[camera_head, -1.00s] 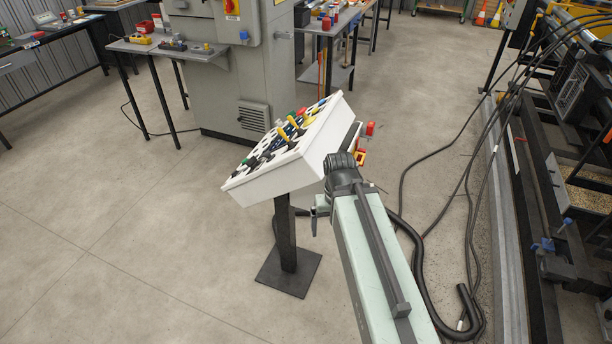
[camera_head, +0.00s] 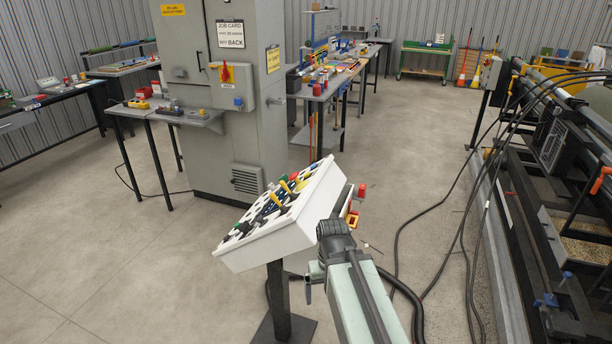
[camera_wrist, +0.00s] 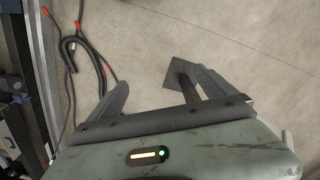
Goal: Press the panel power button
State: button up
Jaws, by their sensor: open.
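A white sloped control panel (camera_head: 265,246) stands on a black post, its top face carrying several black, yellow, green, red and blue controls. I cannot tell which of them is the power button. My arm reaches up to the panel's right side in the head view, where my gripper is mostly hidden. In the wrist view my gripper (camera_wrist: 161,76) is open and empty, with its two dark fingers apart above the floor. A dark plate with a short post (camera_wrist: 176,72), apparently the panel's foot, shows by the right finger. No panel buttons show in the wrist view.
A grey cabinet (camera_head: 236,120) with a red and yellow switch (camera_head: 226,74) stands behind the panel. Benches line the left and back. Black cables (camera_head: 425,215) lie on the floor at right, beside a large machine (camera_head: 545,200). The floor at left is clear.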

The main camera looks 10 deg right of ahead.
grip_shut()
dwell(1.7)
